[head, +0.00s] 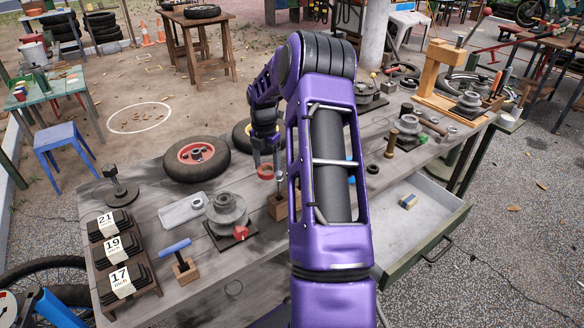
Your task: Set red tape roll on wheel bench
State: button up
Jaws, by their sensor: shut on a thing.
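My gripper (265,160) hangs from my purple arm near the middle of the picture, over the grey wooden workbench (165,246). It is shut on a red ring, the red tape roll (266,173), which appears held above the bench top. My arm hides part of the bench. A black wheel with a red hub (196,157) lies on this bench, left of my gripper. A brown wooden bench (206,22) with a black tyre (202,11) on top stands farther back. I cannot tell for sure which of the two is the wheel bench.
Near the gripper are a small wooden block with a pin (280,206), a stepped pulley (228,212) and a pale tray (183,210). A rack marked 21, 19, 17 (122,262) stands front left. An open drawer (420,225) juts out at right. Open ground lies behind.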

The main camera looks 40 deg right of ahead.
aim_at(269, 191)
jog(key=shift+w+f, duration=0.1)
jog(key=shift+f, duration=3.4)
jog(key=shift+f+b, duration=0.1)
jog(key=shift+b, duration=0.2)
jog(key=shift+f, duration=0.15)
jog(key=o, duration=1.3)
jog(key=shift+r, duration=0.2)
notch_tip(269, 191, up, 12)
jog(key=shift+r+p, duration=0.1)
jog(key=shift+p, duration=0.5)
